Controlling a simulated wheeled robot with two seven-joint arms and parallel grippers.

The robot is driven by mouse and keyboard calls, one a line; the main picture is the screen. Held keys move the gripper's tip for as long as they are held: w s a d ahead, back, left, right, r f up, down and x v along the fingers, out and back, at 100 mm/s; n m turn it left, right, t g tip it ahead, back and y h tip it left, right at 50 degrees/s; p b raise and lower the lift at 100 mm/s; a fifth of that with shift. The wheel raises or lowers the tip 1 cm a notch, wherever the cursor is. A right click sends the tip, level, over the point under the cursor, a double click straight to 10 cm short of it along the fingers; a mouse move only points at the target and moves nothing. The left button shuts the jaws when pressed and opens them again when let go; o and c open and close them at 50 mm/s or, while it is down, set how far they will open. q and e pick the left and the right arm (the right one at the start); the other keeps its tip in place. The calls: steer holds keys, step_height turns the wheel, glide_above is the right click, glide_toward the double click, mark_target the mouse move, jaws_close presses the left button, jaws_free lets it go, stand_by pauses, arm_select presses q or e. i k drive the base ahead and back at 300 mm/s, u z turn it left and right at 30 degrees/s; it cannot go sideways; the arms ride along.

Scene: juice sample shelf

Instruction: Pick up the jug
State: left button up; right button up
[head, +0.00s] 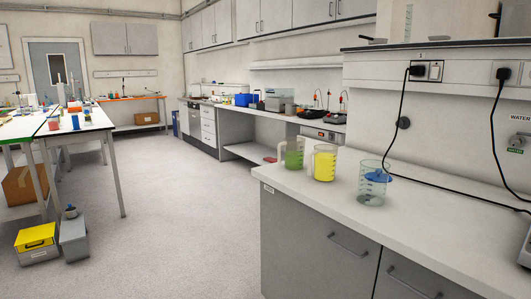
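Three clear measuring vessels stand upright near the left end of the white bench on the right. The first jug (293,156), farthest left, holds green liquid and has a handle on its left side. The second jug (323,163), beside it, holds bright yellow liquid. Neither of my grippers is in view.
The bench top (440,220) is clear in front of the vessels. Black cables hang from wall sockets (430,71) behind it. Grey cabinets (315,245) are below. Open floor (180,210) lies left. A white table (75,125) and yellow-lidded box (36,238) stand farther left.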

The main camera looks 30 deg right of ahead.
mark_target(294, 147)
steer(key=i, duration=3.2)
steer(key=z, duration=3.25)
